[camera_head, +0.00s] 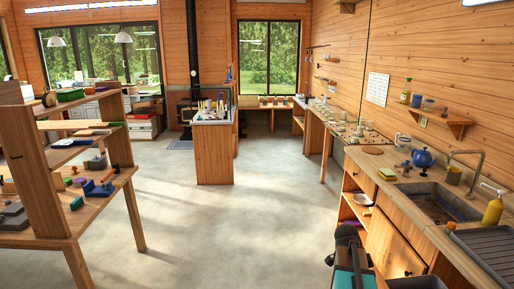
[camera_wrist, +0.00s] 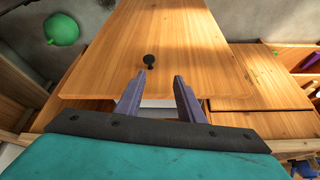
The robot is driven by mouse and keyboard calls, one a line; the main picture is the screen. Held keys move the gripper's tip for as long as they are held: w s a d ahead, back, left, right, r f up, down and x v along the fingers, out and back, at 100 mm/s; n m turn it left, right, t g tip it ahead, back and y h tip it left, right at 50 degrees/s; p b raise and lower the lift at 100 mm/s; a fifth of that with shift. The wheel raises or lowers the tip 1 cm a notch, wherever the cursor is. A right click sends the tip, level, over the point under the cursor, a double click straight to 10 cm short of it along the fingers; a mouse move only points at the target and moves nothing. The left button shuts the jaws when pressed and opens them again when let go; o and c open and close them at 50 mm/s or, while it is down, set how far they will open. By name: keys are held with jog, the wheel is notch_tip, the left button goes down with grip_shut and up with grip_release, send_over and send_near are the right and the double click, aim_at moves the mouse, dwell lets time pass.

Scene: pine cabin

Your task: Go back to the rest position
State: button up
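My gripper (camera_wrist: 157,84) shows in the wrist view with its two purple fingers apart and nothing visible between them. The fingers point at a wooden panel (camera_wrist: 185,45) with a black knob (camera_wrist: 149,60) just beyond the fingertips. I cannot tell whether the fingers touch the panel. In the head view, a dark and teal part of my arm shows at the bottom right, in front of the counter's cabinets; the fingers cannot be made out there.
A sink counter (camera_head: 412,203) with cabinet doors (camera_head: 390,240) and an open shelf runs along the right. A wooden shelf unit (camera_head: 45,170) stands at left. The concrete floor (camera_head: 200,230) between is clear. A green round object (camera_wrist: 62,30) lies at upper left in the wrist view.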

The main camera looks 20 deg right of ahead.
jog(key=w+a+f+n+t+y, duration=0.15)
jog(key=a+f+n, duration=0.5)
jog(key=a, duration=0.75)
jog(key=w+a+f+n+y, duration=0.2)
jog(key=a+f+n, duration=0.2)
jog(key=a+n, duration=0.75)
jog(key=w+a+f+n+t+y, duration=0.1)
jog(key=a+f+n, duration=0.45)
jog(key=a, duration=1.05)
jog(key=s+f+g+b, duration=0.2)
jog(key=s+f+b, duration=0.5)
jog(key=s+f, duration=0.5)
jog(key=s+f+g+b, duration=0.3)
jog(key=s+f+b, duration=0.5)
jog(key=f, duration=1.3)
jog(key=s, duration=0.4)
jog(key=shift+s+g, duration=0.35)
jog(key=shift+s, duration=0.05)
jog(key=shift+d, duration=0.15)
jog(key=shift+c, duration=0.5)
